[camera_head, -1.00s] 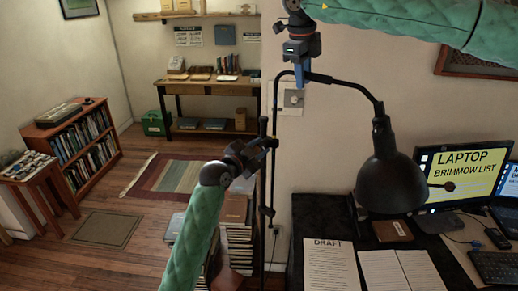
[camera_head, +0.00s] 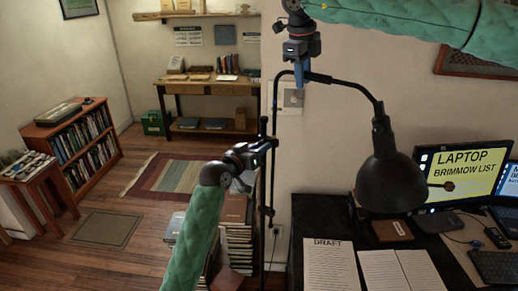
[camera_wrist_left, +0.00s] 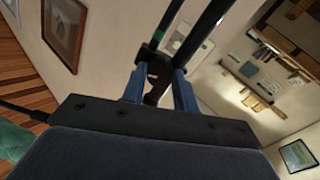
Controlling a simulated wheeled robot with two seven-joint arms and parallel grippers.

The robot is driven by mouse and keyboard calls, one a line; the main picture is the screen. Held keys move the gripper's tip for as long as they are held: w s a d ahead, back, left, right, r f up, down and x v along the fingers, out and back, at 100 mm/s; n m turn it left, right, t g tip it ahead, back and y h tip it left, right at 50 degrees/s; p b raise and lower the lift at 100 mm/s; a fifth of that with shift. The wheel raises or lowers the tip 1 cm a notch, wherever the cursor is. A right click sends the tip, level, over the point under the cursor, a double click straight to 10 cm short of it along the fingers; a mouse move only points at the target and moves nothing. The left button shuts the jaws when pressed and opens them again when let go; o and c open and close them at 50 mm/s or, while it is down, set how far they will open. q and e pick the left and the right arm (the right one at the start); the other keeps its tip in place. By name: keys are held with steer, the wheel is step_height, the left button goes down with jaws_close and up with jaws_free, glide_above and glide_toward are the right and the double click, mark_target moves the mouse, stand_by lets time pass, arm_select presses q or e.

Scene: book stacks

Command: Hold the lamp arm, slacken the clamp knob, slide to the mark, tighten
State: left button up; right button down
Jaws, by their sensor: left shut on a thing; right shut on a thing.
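The black desk lamp has a round shade (camera_head: 390,182) over the desk and a curved lamp arm (camera_head: 350,84) joined to an upright black pole (camera_head: 262,195). My right gripper (camera_head: 302,75), with blue fingers, is shut on the lamp arm near the pole's top. My left gripper (camera_head: 268,145) is at the pole, partly hidden at its fingertips. In the left wrist view its blue fingers (camera_wrist_left: 160,92) are shut on a dark clamp knob (camera_wrist_left: 154,82) beside the black pole. A green band (camera_wrist_left: 178,40) shows on the pole above the knob.
Book stacks (camera_head: 237,240) stand on the floor close below my left arm. A wall plate (camera_head: 291,98) is behind the pole.

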arm_select(q)
steer(key=n, duration=1.1)
steer(key=shift+a, duration=0.1)
steer(key=shift+n, duration=0.3)
stand_by(0.3)
steer(key=o, duration=1)
steer(key=shift+c, duration=0.2)
steer(key=v, duration=1.2)
